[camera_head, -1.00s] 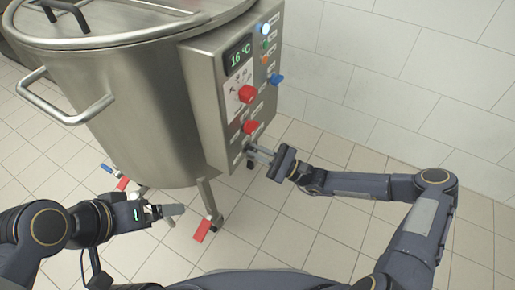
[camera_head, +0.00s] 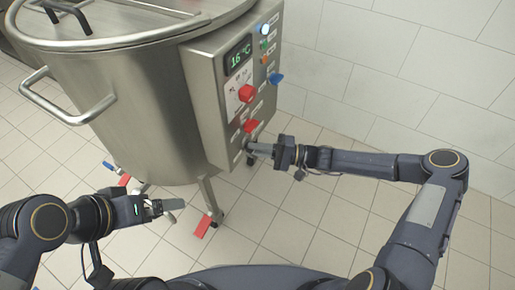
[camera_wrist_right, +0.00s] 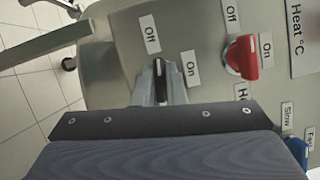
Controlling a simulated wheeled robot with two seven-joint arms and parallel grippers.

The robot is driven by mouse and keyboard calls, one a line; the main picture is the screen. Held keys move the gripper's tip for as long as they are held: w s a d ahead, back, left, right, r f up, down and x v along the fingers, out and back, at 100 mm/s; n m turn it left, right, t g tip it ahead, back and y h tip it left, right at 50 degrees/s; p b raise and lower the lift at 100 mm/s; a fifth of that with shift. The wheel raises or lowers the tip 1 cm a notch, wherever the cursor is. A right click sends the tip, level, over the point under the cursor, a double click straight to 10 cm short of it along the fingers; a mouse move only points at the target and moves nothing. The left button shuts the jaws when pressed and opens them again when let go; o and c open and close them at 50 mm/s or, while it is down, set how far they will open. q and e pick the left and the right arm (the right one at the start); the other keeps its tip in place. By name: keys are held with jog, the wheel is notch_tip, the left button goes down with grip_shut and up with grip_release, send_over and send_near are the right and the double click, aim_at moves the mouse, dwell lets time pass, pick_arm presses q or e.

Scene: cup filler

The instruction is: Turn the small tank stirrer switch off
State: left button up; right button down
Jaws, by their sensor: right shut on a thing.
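The steel tank (camera_head: 140,100) carries a control panel (camera_head: 212,110) on its right side. My right gripper (camera_head: 252,149) is at the panel's lowest part. In the right wrist view its fingers (camera_wrist_right: 160,88) are closed on a small black switch (camera_wrist_right: 159,68), one finger on each side. The switch's tip sits between an "Off" label (camera_wrist_right: 150,34) and an "On" label (camera_wrist_right: 191,69). The gripper body hides what lies below the switch, so I cannot read its name. My left gripper (camera_head: 166,207) hangs empty below the tank; its finger gap is unclear.
A red knob (camera_wrist_right: 241,57) with its own Off and On labels is beside the gripped switch. Tank legs (camera_head: 209,196) stand below left. The tiled floor (camera_head: 330,230) is clear.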

jog(key=shift+n+h, duration=0.4)
jog(key=shift+n, duration=0.5)
jog(key=c, duration=1.5)
grip_release()
jog(key=shift+d, duration=0.15)
jog(key=d, duration=0.2)
jog(key=d+p, duration=0.1)
jog(key=d, duration=0.2)
jog(key=s+d, duration=0.1)
jog(key=d, duration=0.1)
jog(key=shift+d, duration=0.25)
